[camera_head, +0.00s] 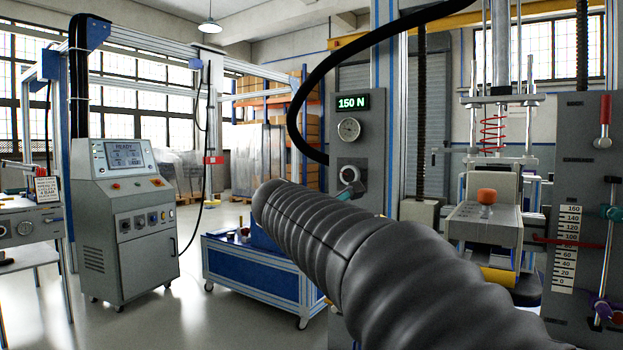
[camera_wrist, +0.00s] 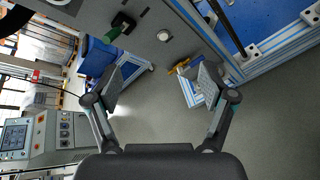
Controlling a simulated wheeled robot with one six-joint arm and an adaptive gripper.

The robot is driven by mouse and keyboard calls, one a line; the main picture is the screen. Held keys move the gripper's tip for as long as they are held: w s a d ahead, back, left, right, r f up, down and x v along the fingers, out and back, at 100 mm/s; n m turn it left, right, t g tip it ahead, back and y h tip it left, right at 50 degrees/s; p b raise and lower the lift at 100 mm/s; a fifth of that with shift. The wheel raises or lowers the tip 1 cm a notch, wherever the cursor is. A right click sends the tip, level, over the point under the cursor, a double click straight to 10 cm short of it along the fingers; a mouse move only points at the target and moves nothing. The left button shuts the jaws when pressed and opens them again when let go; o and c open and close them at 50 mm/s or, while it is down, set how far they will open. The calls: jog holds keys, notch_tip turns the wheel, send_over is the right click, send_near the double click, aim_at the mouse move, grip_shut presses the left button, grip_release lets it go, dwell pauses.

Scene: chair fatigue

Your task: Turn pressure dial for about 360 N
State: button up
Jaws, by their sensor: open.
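A grey upright panel carries a green-lit display (camera_head: 352,103) reading 150 N, a round gauge (camera_head: 349,129) below it, and a round pressure dial (camera_head: 349,173) on a dark mount lower down. A teal part (camera_head: 346,191) shows just below the dial, partly behind my ribbed arm. In the wrist view, my gripper (camera_wrist: 160,80) is open and empty, its two fingers wide apart over bare floor. The fingers appear apart from both.
A grey control console (camera_head: 124,210) stands at the left, and a blue wheeled cart (camera_head: 255,275) is behind my arm. A press with an orange-topped part (camera_head: 487,197) and a scale (camera_head: 568,247) stand at the right. Open floor lies between console and cart.

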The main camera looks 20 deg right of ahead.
aim_at(349, 175)
jog(key=w+r+n+t+h, duration=0.2)
jog(key=w+r+n+h, duration=0.3)
jog(key=w+r, duration=0.55)
jog(key=shift+n+y, duration=0.4)
jog(key=shift+n, duration=0.3)
jog(key=x, duration=0.4)
jog(key=p+x, duration=0.1)
jog(key=x, duration=0.4)
jog(key=p+x, duration=0.1)
jog(key=x, duration=0.3)
jog(key=shift+w+d+f, duration=0.1)
jog(key=shift+w+f, duration=0.2)
jog(key=shift+f, duration=0.1)
jog(key=c, duration=1.2)
jog(key=shift+o, duration=0.2)
